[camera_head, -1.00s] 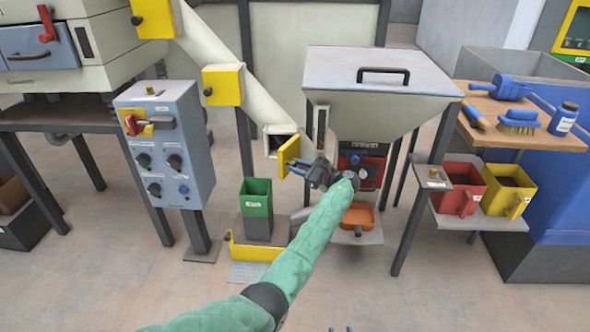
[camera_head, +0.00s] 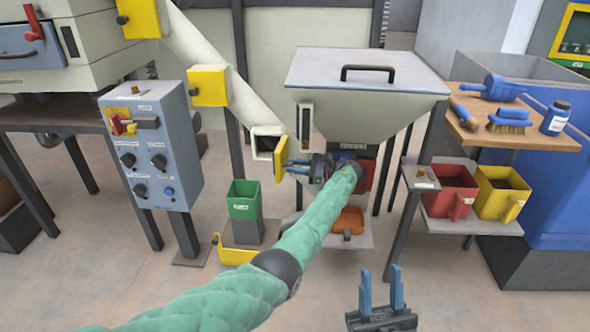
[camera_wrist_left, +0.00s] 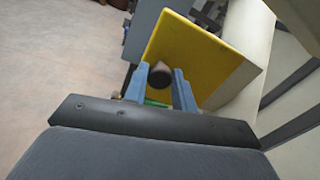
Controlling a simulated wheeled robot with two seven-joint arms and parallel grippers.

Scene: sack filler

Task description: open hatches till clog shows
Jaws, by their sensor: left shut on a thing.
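A slanted cream chute (camera_head: 215,48) carries several yellow hatches. The top hatch (camera_head: 143,20) and middle hatch (camera_head: 208,86) are closed, each with a dark knob. The lowest hatch (camera_head: 281,158) stands swung open beside the chute's lower mouth (camera_head: 266,145), whose inside looks dark; I cannot make out a clog there. My left gripper (camera_head: 291,168) is shut on the lowest hatch's dark knob. In the left wrist view its fingers (camera_wrist_left: 160,88) sit either side of the knob (camera_wrist_left: 161,75) on the yellow panel (camera_wrist_left: 195,55). My right gripper (camera_head: 383,290) is open and empty at the bottom.
A grey control box (camera_head: 152,145) stands left of the chute. A green bin (camera_head: 244,200) is below its mouth. A lidded hopper (camera_head: 366,72) stands just right, behind my left arm.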

